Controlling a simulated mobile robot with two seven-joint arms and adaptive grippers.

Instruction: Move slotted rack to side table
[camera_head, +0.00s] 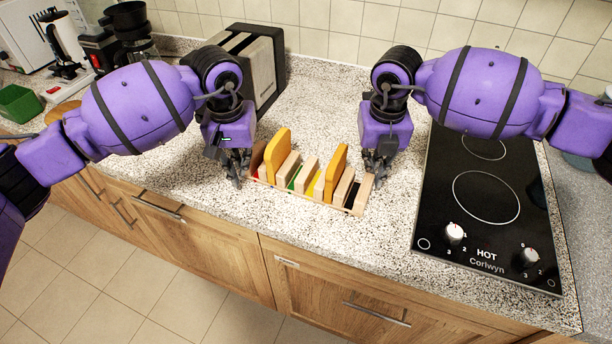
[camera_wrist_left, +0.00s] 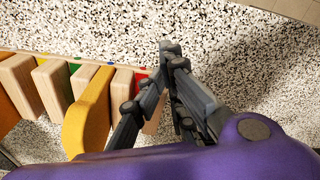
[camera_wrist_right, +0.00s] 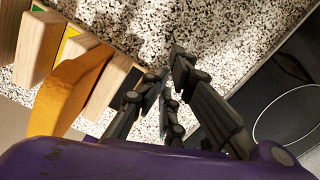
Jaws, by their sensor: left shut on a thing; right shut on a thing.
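The slotted rack (camera_head: 350,210) is a low wooden rack on the speckled counter, holding several pale wooden slabs and two taller orange-yellow boards (camera_head: 335,172). Coloured marks show along its slots. My left gripper (camera_head: 240,168) is shut on the rack's left end. My right gripper (camera_head: 374,168) is shut on its right end. In the left and right wrist views the fingers are at the rack's ends, but the exact contact is partly hidden. The rack looks level, and I cannot tell whether it is clear of the counter. I cannot make out a side table.
A black cooktop (camera_head: 487,200) lies just right of my right gripper. A toaster (camera_head: 257,65) stands behind my left gripper. A coffee maker (camera_head: 133,35) and a green box (camera_head: 18,103) are at the far left. Counter behind the rack is bare; its front edge is close.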

